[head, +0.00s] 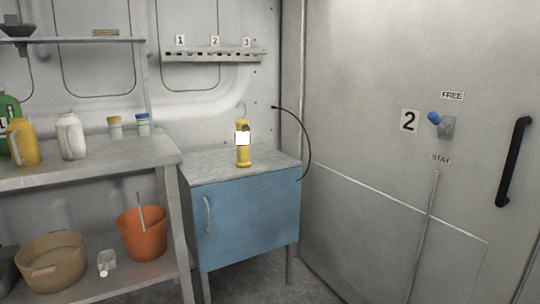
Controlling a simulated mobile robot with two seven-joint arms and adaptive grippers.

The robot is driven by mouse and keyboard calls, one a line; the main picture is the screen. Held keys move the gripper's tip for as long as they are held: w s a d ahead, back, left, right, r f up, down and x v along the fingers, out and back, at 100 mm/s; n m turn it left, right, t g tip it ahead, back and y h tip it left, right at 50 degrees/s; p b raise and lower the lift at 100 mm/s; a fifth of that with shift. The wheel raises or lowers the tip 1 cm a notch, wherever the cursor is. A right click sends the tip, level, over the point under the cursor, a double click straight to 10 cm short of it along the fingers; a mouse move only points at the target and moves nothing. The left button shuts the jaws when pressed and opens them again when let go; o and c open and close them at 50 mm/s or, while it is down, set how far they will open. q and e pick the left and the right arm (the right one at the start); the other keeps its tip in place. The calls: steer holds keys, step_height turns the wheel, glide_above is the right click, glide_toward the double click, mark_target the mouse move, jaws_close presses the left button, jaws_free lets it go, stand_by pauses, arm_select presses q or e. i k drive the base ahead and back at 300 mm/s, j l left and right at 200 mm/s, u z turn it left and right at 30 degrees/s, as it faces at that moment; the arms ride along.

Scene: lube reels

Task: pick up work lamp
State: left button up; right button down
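The work lamp (243,157) is yellow with a bright white lit panel in its middle and a thin hook at its top. It stands upright on the grey top of a blue cabinet (250,222), near the middle of the head view. Nothing touches it from the sides. Neither of my grippers shows in the view.
A grey workbench (95,160) on the left carries jugs, a white bottle (71,136) and small jars. Its lower shelf holds an orange bucket (143,240) and a tan basket (52,262). A black hose (308,145) curves behind the cabinet. A door with a black handle (513,161) is right.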

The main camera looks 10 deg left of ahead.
mark_target(243, 161)
steer(key=i+l, duration=0.1)
steer(key=i, duration=0.85)
